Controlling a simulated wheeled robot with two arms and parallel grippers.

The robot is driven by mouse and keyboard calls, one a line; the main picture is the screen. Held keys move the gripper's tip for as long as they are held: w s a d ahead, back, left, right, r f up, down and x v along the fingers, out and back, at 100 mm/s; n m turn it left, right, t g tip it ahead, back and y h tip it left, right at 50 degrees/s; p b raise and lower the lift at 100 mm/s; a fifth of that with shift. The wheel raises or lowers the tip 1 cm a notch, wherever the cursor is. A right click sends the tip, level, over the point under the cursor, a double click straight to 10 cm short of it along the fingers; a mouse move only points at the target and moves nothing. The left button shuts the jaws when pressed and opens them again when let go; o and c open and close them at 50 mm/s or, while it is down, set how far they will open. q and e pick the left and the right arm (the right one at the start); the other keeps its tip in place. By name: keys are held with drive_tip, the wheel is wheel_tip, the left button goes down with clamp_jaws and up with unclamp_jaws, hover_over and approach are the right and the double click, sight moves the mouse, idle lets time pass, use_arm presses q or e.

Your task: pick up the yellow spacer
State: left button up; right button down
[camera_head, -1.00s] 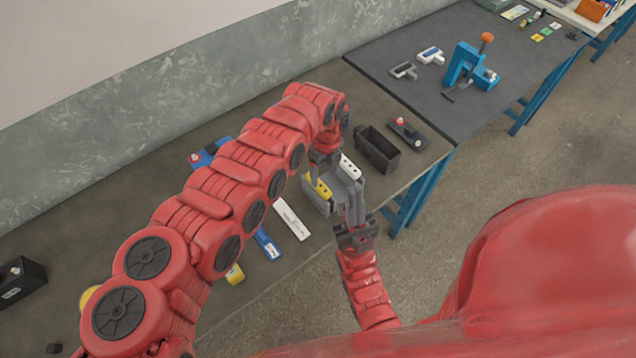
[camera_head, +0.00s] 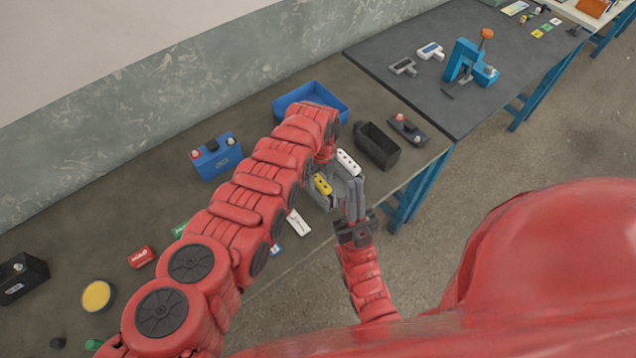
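The yellow spacer (camera_head: 322,185) shows as a small yellow piece with dark dots on a grey block-like holder (camera_head: 318,202), near the table's front edge. A similar white piece (camera_head: 348,162) is just to its right and farther back. My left arm comes in over the table, and its gripper (camera_head: 330,172) is close by the yellow spacer; its fingers blend with the grey parts, so I cannot tell whether they touch it. My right gripper (camera_head: 354,212) reaches up from below, beside the holder. Its fingertips are also hard to separate from the grey parts.
A black open box (camera_head: 377,147) and a dark part with a red knob (camera_head: 407,130) are to the right. A blue bin (camera_head: 311,92) is behind my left arm. A blue battery (camera_head: 215,158), a red block (camera_head: 141,257) and a yellow disc (camera_head: 97,296) are on the left.

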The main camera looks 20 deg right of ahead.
use_arm(q)
clamp_jaws()
drive_tip(key=shift+r, duration=0.1)
drive_tip(key=shift+a+r+p, duration=0.1)
drive_tip(key=shift+r+p, duration=0.6)
drive_tip(key=shift+r, duration=0.65)
wheel_tip(320, 180, up, 15)
drive_tip(key=b, duration=0.1)
drive_tip(key=shift+f, duration=0.2)
idle(0.5)
